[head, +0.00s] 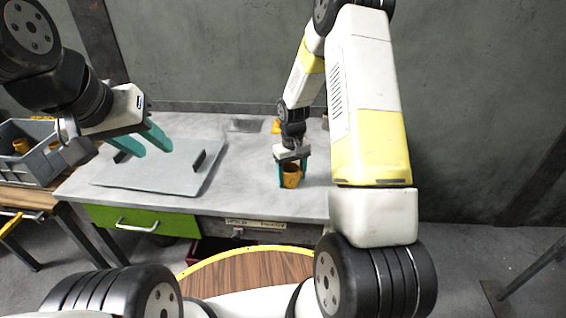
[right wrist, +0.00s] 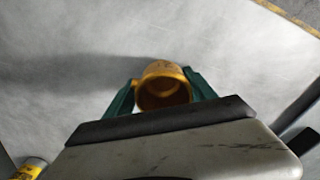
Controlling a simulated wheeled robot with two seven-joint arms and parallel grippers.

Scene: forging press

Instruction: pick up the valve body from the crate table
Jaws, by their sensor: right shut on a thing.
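An orange, hollow valve body (head: 291,176) is at the grey worktable, on its right part. My right gripper (right wrist: 162,92) has its teal fingers on either side of the valve body and is shut on it. In the right wrist view the round open end of the valve body (right wrist: 163,88) faces the camera. I cannot tell whether it touches the tabletop or is just above it. My left gripper (head: 146,142) is open and empty, above the grey panel at the table's left. A grey crate (head: 62,165) with orange parts stands on a wooden table at the far left.
The grey worktable (head: 245,190) holds a flat grey panel (head: 150,178) with a dark handle. Another orange piece (head: 276,126) shows behind my right gripper. A green drawer (head: 140,219) is under the table. The tabletop between panel and right gripper is clear.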

